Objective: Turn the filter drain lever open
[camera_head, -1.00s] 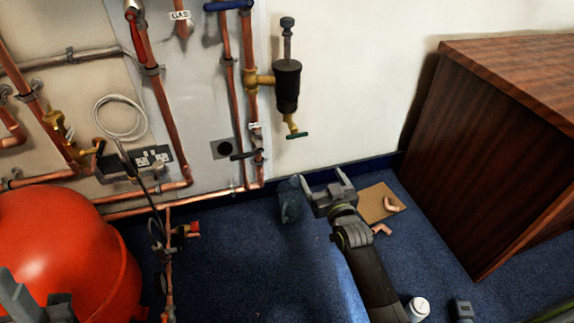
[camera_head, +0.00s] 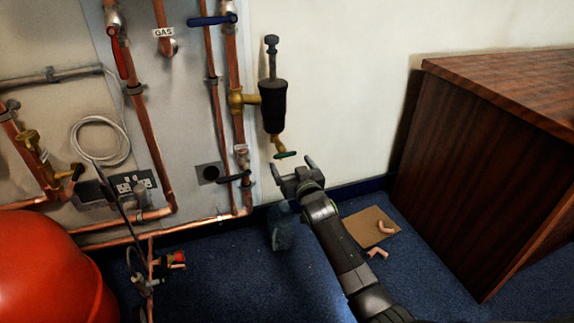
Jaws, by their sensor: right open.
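The black filter (camera_head: 273,106) hangs upright beside the copper pipes, joined by a brass fitting on its left. A brass drain outlet (camera_head: 277,143) sticks out of its bottom and ends in a small green lever (camera_head: 287,155). The lever lies nearly level across the outlet. My right gripper (camera_head: 292,166) is open and empty, just below the lever, with its two fingers pointing up toward it. In the picture the lever sits above the gap between the fingertips. I cannot tell the distance in depth or whether they touch. My left gripper is not in view.
Copper pipes with a blue lever (camera_head: 212,20) and a dark lever (camera_head: 234,177) stand left of the filter. A red tank (camera_head: 45,270) fills the lower left. A wooden cabinet (camera_head: 470,170) stands at right. Cardboard (camera_head: 358,228) with copper elbows lies on the blue carpet.

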